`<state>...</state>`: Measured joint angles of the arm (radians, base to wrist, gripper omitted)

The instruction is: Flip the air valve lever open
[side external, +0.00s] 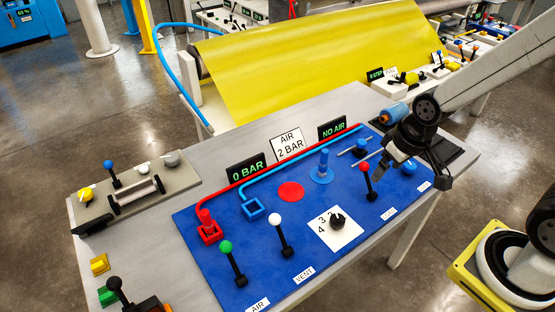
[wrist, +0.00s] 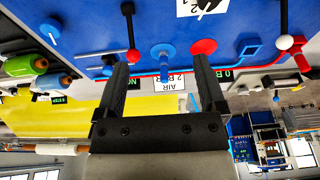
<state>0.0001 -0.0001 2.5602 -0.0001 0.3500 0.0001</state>
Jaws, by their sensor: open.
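The lever by the AIR label (side external: 258,305) has a green knob (side external: 226,247) on a black stem. It stands at the front left of the blue panel (side external: 205,270) in the side view and does not show in the wrist view. My gripper (side external: 412,175) is open and empty over the panel's right end, far from the green lever. In the wrist view my gripper (wrist: 160,65) has its two black fingers apart, with the blue post (wrist: 165,60) seen between them. The displays read 0 BAR (side external: 247,170) and NO AIR (side external: 332,128).
A white-knobbed lever (side external: 275,219) by VENT and a red-knobbed lever (side external: 366,168) stand on the panel. A dial (side external: 338,222) lies between them. Red and blue pipes run along the back, near an upright blue post (side external: 322,165). A roller fixture (side external: 135,195) is left of the panel.

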